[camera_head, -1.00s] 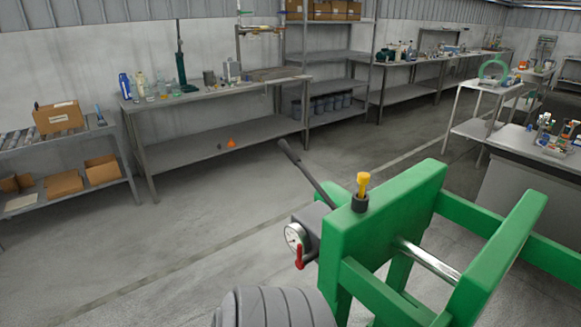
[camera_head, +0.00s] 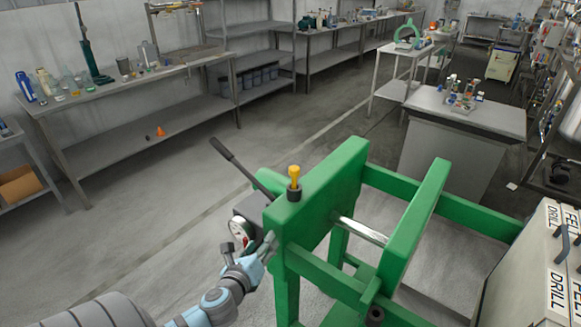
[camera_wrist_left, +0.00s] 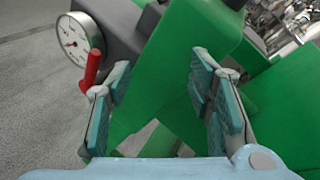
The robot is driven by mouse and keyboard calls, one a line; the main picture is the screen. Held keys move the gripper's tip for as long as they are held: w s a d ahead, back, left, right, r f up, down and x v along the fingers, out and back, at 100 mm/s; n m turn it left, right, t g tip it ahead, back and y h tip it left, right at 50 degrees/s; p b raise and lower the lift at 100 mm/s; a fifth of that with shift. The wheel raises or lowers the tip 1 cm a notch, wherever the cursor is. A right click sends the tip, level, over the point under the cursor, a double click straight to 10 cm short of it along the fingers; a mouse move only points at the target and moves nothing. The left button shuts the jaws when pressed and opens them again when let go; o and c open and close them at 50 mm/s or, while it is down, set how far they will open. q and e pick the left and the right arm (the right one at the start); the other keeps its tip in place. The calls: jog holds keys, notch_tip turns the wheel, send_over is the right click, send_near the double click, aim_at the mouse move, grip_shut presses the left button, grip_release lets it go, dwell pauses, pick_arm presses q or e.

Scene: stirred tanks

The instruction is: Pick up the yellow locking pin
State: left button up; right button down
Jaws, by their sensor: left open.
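The yellow locking pin (camera_head: 294,177) stands upright in a dark collar (camera_head: 294,193) on top of the green frame (camera_head: 330,190). It does not show in the left wrist view. My left gripper (camera_head: 268,246) is open and empty, below and a little left of the pin, close to the frame's side face. In the left wrist view the two fingers (camera_wrist_left: 163,100) stand apart with green frame surface (camera_wrist_left: 160,90) beyond them. Whether they touch the frame I cannot tell. My right gripper is not in view.
A round gauge (camera_wrist_left: 74,40) and a red lever (camera_wrist_left: 92,68) sit beside the left finger. A black handle (camera_head: 240,163) slants up behind the frame. A steel rod (camera_head: 362,230) joins the green plates. A grey table (camera_head: 470,118) stands behind; open floor lies left.

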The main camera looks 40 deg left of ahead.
aim_at(292, 173)
pick_arm(q)
notch_tip(292, 173, up, 14)
jog(key=w+d+r+m+t, duration=0.1)
jog(key=w+d+m+t, duration=0.25)
jog(key=m, duration=0.35)
jog(key=shift+t+h, duration=0.25)
jog(key=shift+h, duration=0.15)
jog(key=x, duration=0.4)
jog(key=p+x, duration=0.1)
jog(key=x, duration=0.3)
jog(key=a+p+x, duration=0.1)
jog(key=x, duration=0.3)
jog(key=shift+w+a+f, duration=0.15)
jog(key=shift+w, duration=0.25)
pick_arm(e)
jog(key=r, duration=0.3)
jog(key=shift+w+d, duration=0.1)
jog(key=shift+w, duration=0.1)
pick_arm(q)
grip_shut()
